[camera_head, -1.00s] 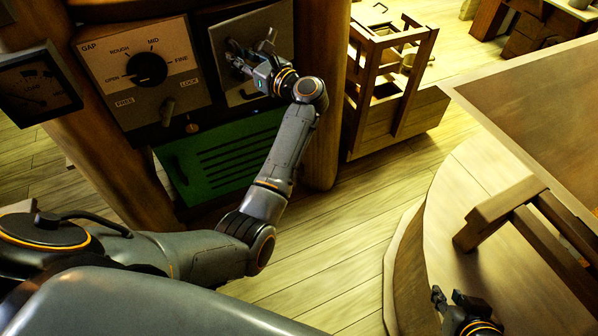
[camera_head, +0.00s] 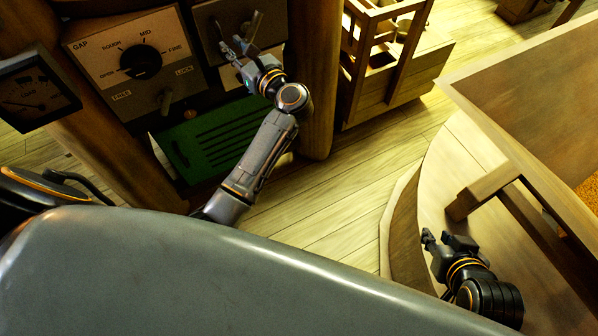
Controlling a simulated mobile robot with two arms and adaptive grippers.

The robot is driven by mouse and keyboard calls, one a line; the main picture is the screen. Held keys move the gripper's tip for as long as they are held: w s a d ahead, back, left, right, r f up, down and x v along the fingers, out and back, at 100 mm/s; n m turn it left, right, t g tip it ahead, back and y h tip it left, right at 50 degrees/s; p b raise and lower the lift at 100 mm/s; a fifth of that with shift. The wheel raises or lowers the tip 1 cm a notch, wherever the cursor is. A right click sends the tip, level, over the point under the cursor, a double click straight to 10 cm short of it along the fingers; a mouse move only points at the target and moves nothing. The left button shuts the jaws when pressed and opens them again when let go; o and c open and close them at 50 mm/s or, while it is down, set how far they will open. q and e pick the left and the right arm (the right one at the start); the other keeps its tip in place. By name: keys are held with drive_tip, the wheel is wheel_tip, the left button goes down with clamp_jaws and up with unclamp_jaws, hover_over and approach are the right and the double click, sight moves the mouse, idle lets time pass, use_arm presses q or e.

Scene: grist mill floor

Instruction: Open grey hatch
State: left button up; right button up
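The grey hatch (camera_head: 211,24) is a flat metal panel on the mill cabinet, at the top of the head view and partly cut off by the frame edge. It looks shut. My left gripper (camera_head: 241,38) is in front of its lower part, with its fingers spread and nothing visible between them. It covers part of the panel, and I cannot tell whether it touches it. My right gripper (camera_head: 440,238) is at the lower right above the round wooden platform, fingers apart and empty.
Left of the hatch is a control panel (camera_head: 105,62) with a black dial and a lock lever. A green slotted panel (camera_head: 215,140) lies below. A wooden post (camera_head: 312,85) stands close right of the hatch. A wooden frame (camera_head: 385,65) and table (camera_head: 530,90) are further right.

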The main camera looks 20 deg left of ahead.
use_arm(q)
drive_tip(key=b+v, duration=0.1)
drive_tip(key=v, duration=0.5)
drive_tip(key=w+d+f+m+t+h+p, duration=0.1)
drive_tip(key=d+f+m+t+h+p, duration=0.3)
drive_tip(key=m, duration=0.7)
drive_tip(key=w+d+f+m+t+h+p, duration=0.1)
drive_tip(key=w+d+f+m+t+h, duration=0.15)
drive_tip(key=d+f+m+t, duration=0.6)
drive_tip(key=s+d+f+m+g+h+p, duration=0.1)
drive_tip(key=s+f+m+g+h, duration=0.3)
drive_tip(key=f+m, duration=0.4)
drive_tip(key=s+f+m+g+h+p, duration=0.2)
drive_tip(key=s+f+m+g+h, duration=0.2)
drive_tip(key=s+f+m, duration=0.3)
wheel_tip(320, 180, down, 2)
drive_tip(key=m+h, duration=0.1)
drive_tip(key=m, duration=0.2)
drive_tip(key=shift+d+h+p, duration=0.35)
drive_tip(key=shift+d+p, duration=0.05)
drive_tip(key=shift+f, duration=0.1)
